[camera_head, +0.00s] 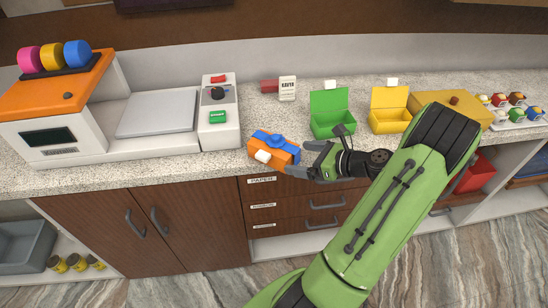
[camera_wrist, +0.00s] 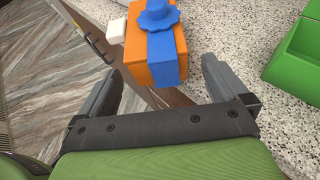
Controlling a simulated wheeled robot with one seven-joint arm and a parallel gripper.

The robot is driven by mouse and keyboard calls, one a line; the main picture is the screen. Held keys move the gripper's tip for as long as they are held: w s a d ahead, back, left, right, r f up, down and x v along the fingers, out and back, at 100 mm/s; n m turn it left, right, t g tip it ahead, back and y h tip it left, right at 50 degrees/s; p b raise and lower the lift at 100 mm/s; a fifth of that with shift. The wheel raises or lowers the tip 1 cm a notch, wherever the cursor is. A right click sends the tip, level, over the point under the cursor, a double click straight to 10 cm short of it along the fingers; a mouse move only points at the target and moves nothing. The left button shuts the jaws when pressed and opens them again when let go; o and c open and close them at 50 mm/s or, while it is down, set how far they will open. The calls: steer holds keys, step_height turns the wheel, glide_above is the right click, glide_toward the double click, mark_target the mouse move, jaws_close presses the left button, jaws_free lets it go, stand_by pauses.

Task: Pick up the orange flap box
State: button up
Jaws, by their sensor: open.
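The orange flap box (camera_head: 285,156) stands on the counter near its front edge, in the middle of the head view. It has a blue band and blue knob (camera_head: 270,140) on top and a white tab (camera_head: 263,156) on one side. My gripper (camera_head: 306,158) is at the box's right side. In the wrist view the box (camera_wrist: 172,62) lies ahead of my gripper (camera_wrist: 160,80), between the lines of its two fingers. The fingers are spread apart with nothing held between them. Whether the fingertips touch the box cannot be told.
An open green box (camera_head: 330,122) and an open yellow box (camera_head: 390,122) stand behind and right of my gripper. A scale (camera_head: 158,112) and a control unit (camera_head: 219,130) stand left. The counter's front edge is close.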

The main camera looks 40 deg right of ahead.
mark_target(283, 156)
steer(key=b+x, duration=0.2)
steer(key=x, duration=0.4)
steer(key=shift+w+a+f, duration=0.1)
steer(key=shift+w+a, duration=0.1)
steer(key=shift+w, duration=0.05)
steer(key=shift+s, duration=0.1)
steer(key=shift+c, duration=0.3)
steer(key=c, duration=0.9)
